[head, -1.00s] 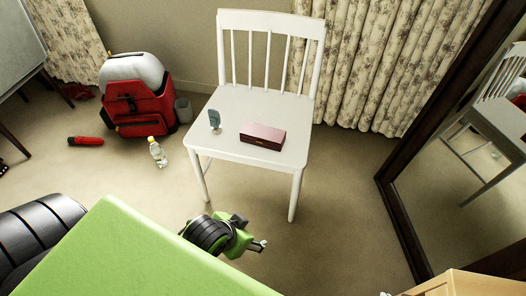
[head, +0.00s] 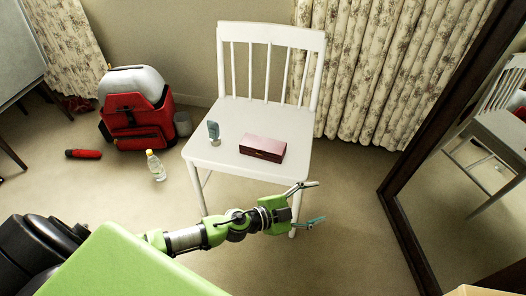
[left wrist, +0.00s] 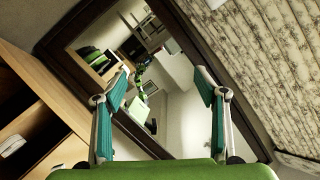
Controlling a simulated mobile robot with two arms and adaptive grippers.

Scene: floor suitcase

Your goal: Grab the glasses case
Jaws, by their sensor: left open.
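A dark red, flat box (head: 262,148), which looks like the glasses case, lies on the seat of the white chair (head: 228,113). It is closed and near the seat's front right. My left gripper (head: 312,203) is open and empty, in front of the chair and to the right of and nearer to me than the box, not touching it. In the left wrist view, the left gripper's two teal fingers (left wrist: 162,78) are spread with nothing between them, and the case does not show there. My right gripper is not in view.
A small grey-blue object (head: 213,132) stands left of the box on the seat. A red backpack (head: 137,120), a bottle (head: 155,165) and a red item (head: 83,154) are on the floor at left. A large mirror (head: 465,190) leans at right. Wooden furniture (left wrist: 40,110) shows in the left wrist view.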

